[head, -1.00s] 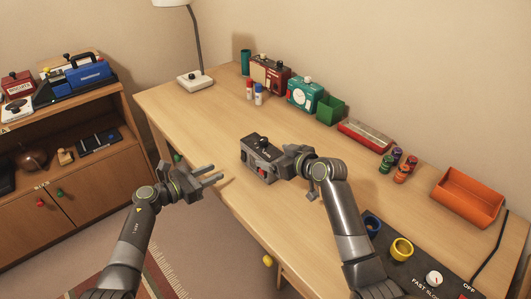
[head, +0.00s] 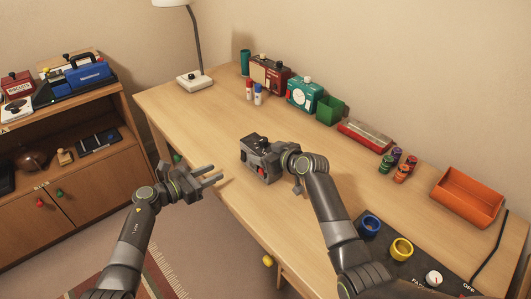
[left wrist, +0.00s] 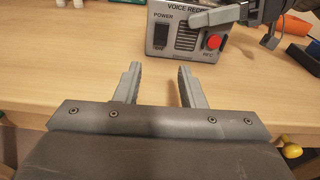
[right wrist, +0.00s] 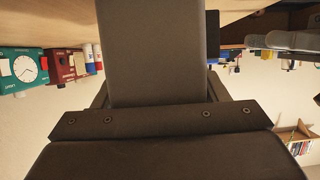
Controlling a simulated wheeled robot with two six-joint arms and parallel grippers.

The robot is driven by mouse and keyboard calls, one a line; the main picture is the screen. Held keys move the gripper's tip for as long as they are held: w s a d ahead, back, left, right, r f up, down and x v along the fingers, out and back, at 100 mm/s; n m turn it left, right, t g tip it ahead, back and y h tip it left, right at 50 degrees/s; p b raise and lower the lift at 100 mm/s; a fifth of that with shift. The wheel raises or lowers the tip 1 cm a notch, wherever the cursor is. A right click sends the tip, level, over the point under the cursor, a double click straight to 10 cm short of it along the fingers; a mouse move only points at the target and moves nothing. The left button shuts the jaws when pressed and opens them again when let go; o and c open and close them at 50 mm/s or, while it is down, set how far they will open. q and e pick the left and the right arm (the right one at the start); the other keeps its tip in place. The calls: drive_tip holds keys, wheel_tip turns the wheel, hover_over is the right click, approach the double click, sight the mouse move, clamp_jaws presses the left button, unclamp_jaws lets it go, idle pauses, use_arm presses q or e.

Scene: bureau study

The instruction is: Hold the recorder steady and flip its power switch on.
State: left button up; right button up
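The voice recorder (head: 250,152) is a grey box upright near the desk's front edge. Its front panel shows in the left wrist view (left wrist: 160,48), with a dark power switch (left wrist: 161,34) under the word POWER, a grille and a red REC button (left wrist: 213,42). My right gripper (head: 268,157) straddles the recorder from its right side, one finger across the upper front panel. In the right wrist view the grey body fills the space between its fingers. My left gripper (head: 217,173) is open and empty, off the desk's front edge, facing the panel from a short distance.
The desk (head: 200,120) is clear left of the recorder. Along the wall stand a teal clock (head: 304,95), a green box (head: 330,110) and an orange tray (head: 468,197). A dark control panel (head: 415,262) with cups and a knob lies at front right.

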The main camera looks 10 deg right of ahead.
use_arm(q)
drive_tip(key=shift+c, duration=0.5)
use_arm(e)
drive_tip(key=c, duration=0.8)
use_arm(q)
drive_tip(key=shift+s+a+r, duration=0.15)
drive_tip(key=shift+r, duration=0.2)
drive_tip(key=c, duration=0.5)
use_arm(e)
drive_tip(key=shift+c, duration=0.2)
use_arm(q)
drive_tip(key=shift+m+g+y, duration=0.4)
drive_tip(key=shift+g+y, duration=0.4)
drive_tip(key=shift+y, duration=0.1)
drive_tip(key=s+a+r, duration=0.1)
drive_tip(key=a+r, duration=0.1)
drive_tip(key=shift+s+a+r, duration=0.2)
drive_tip(key=shift+s+r, duration=0.15)
drive_tip(key=shift+r, duration=0.05)
clamp_jaws()
drive_tip(key=shift+s+a+r+y, duration=0.25)
drive_tip(key=shift+a+r+y, duration=0.1)
drive_tip(key=shift+a+y, duration=0.25)
